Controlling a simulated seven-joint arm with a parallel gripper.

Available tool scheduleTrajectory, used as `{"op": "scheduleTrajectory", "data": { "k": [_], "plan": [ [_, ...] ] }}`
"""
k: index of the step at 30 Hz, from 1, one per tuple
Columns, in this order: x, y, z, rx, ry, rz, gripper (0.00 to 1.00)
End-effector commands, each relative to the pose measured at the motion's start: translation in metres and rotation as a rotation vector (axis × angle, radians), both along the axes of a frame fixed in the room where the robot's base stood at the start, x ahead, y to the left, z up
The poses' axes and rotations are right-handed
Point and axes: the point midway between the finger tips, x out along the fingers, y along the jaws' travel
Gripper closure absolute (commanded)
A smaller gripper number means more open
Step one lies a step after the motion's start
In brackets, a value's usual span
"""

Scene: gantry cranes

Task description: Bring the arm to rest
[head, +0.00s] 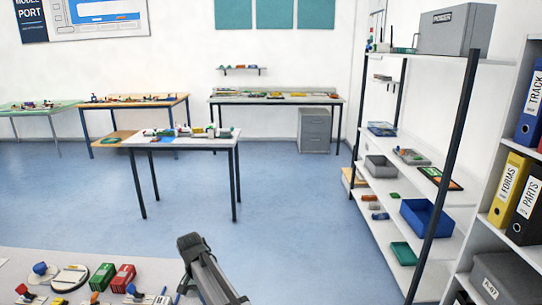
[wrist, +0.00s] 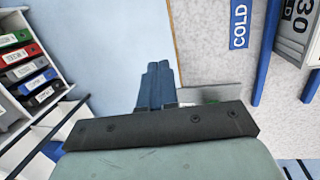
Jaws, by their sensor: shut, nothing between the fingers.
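My gripper (wrist: 158,66) shows in the wrist view with its two blue-grey fingers together, shut and empty. A dark wide bar of the gripper lies across the picture below the fingers. Part of my arm (head: 205,268) rises at the bottom middle of the head view, beside the right end of the near table (head: 75,262). I cannot tell the fingers apart in the head view. Nothing is seen touching the fingers.
A green container (head: 103,277) and a red container (head: 122,278) stand on the near table among small models. A white table (head: 185,143) stands beyond on open blue floor (head: 290,200). Shelves (head: 405,190) stand at right. The wrist view shows binders (wrist: 25,65) and a blue COLD sign (wrist: 240,24).

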Motion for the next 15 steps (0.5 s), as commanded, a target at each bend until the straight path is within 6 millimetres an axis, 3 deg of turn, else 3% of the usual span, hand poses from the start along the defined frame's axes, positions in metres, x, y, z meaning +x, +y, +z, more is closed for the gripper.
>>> {"op": "scheduleTrajectory", "data": {
  "k": [1,8,15],
  "plan": [
    [-0.006,-0.021,-0.019,-0.012,0.019,-0.006,1.00],
    [-0.022,-0.087,-0.095,-0.017,0.082,0.002,1.00],
    [-0.053,-0.157,-0.167,-0.012,0.151,0.005,1.00]
  ]
}}
